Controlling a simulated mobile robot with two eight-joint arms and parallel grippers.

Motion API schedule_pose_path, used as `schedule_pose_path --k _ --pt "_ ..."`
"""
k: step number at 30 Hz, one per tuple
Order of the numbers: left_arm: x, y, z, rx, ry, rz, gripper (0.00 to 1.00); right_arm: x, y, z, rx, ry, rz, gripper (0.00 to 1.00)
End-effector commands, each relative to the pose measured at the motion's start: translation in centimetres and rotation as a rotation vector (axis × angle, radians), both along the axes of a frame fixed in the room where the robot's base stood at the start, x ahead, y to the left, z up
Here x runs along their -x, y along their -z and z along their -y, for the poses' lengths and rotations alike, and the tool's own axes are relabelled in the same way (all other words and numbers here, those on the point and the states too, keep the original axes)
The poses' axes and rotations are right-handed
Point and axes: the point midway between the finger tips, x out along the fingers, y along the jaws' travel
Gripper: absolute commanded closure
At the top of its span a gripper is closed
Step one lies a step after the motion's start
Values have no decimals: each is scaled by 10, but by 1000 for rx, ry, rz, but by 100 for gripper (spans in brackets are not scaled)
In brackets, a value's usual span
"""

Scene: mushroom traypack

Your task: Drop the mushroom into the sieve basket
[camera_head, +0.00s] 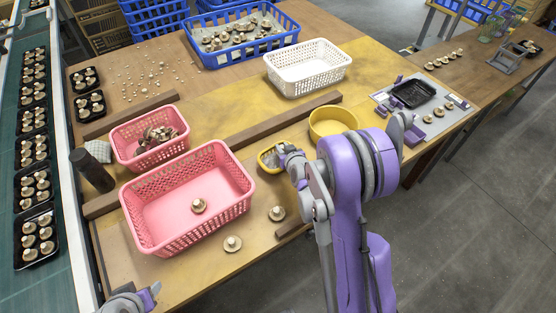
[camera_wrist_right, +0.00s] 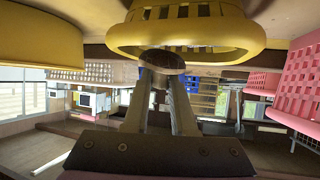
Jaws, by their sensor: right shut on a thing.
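The sieve basket, a small yellow slotted one (camera_head: 267,162), stands on the table right of the large pink basket. It also shows in the right wrist view (camera_wrist_right: 185,35), where the picture appears upside down. My right gripper (camera_head: 284,152) is at this basket's rim. In the right wrist view its fingers (camera_wrist_right: 163,68) close on a dark brown rounded thing, which looks like the mushroom (camera_wrist_right: 162,61), at the rim. In the head view the gripper hides the mushroom. My left gripper (camera_head: 148,297) is at the bottom left edge, partly cut off; its opening is unclear.
A large pink basket (camera_head: 143,207) holds one mushroom (camera_head: 198,205); a smaller pink basket (camera_head: 122,146) holds several. Two mushrooms lie on the table nearby. A yellow bowl (camera_head: 333,122) stands close behind the sieve basket. A white basket (camera_head: 308,68) and wooden bars are farther back.

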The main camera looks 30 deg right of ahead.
Motion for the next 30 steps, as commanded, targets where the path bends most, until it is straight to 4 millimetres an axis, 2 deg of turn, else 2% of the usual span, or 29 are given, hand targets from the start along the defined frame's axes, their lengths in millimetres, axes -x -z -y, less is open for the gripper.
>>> schedule_pose_path --k 3,4,9,20,23,30 --pt "0 -1 0 0 0 1 50 0 -1 0 0 0 1 100" --pt "0 -1 0 0 0 1 50 0 -1 0 0 0 0 70" --pt "0 -1 0 0 0 1 50 0 -1 0 0 0 0 41" --pt "0 0 0 0 0 0 50 3 -3 0 0 0 0 41" --pt "0 1 0 0 0 -1 50 13 -8 -2 0 1 0 41" --pt "1 4 0 0 0 -2 50 53 -30 -9 0 1 0 41"
